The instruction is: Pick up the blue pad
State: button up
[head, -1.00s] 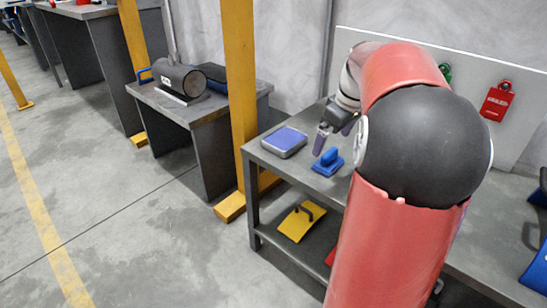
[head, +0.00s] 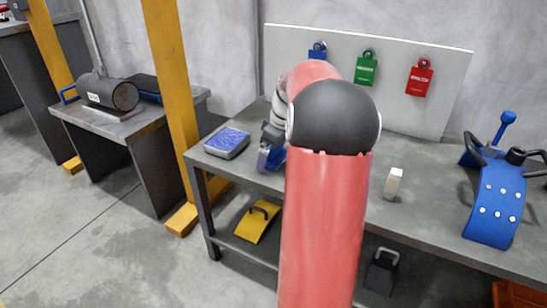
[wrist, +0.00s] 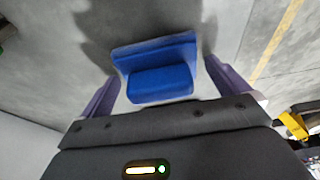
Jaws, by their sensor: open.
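The blue pad (wrist: 155,48) has a flat base and a raised block-like handle, and sits in the middle of the wrist view. My gripper (wrist: 161,72) is open, with one purple finger on each side of the pad's handle and a visible gap at both sides. In the head view my gripper (head: 268,156) is low over the left part of the workbench, right at the blue pad (head: 278,158). My arm and fingers hide most of the pad there.
A grey device with a blue-purple top (head: 227,142) stands left of my gripper on the workbench (head: 420,215). A small white block (head: 393,183) and a blue curved stand (head: 495,205) are to the right. A yellow pad (head: 257,222) lies on the lower shelf.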

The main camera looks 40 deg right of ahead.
jog(key=c, duration=0.9)
notch_tip(320, 180, up, 20)
jog(key=p, duration=0.4)
